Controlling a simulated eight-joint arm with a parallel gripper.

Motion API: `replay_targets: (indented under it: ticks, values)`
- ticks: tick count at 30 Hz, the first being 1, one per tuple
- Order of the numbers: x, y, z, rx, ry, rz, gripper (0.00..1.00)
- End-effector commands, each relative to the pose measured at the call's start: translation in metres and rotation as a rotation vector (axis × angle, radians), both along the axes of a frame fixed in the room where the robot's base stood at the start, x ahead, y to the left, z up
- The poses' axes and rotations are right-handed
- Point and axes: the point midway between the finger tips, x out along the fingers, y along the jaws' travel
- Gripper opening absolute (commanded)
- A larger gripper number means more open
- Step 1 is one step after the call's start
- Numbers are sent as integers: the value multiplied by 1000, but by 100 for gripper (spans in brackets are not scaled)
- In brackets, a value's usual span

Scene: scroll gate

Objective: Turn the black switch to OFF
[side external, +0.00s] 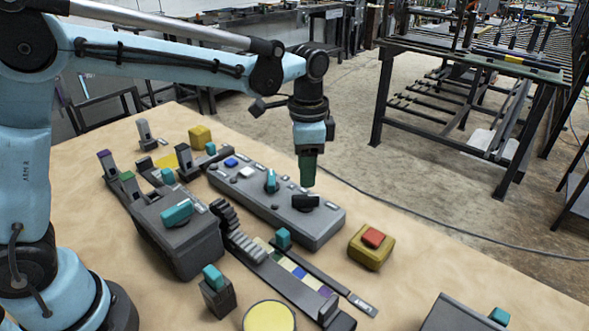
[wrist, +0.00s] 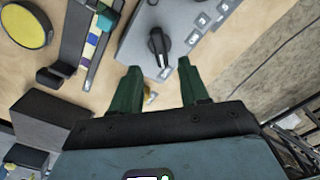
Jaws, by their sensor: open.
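The black switch (side external: 305,202) is a dark rotary knob near the right end of the long grey panel box (side external: 322,228). In the wrist view the black switch (wrist: 159,46) shows a pale pointer line, with small labels beside it that are too small to read. My gripper (side external: 307,180) points down just above the black switch, with its green fingers apart. In the wrist view the gripper (wrist: 158,84) has nothing between its fingers, and the switch lies a little beyond the fingertips. I see no contact between them.
A teal knob (side external: 271,181), a white button (side external: 247,172) and a blue button (side external: 231,162) sit on the same panel. A yellow box with a red button (side external: 373,237) stands to its right. A dark slider rail (side external: 285,285) lies in front. The tabletop at right is partly clear.

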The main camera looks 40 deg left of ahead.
Motion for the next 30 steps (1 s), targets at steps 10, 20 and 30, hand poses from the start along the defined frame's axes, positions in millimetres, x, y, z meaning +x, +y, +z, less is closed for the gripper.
replay_targets:
  ticks: [10, 20, 30]
  values:
    - [0, 0, 51, 0, 0, -1, 45]
    - [0, 0, 60, 0, 0, -1, 45]
    - [-10, 9, 64, -8, -39, 52, 45]
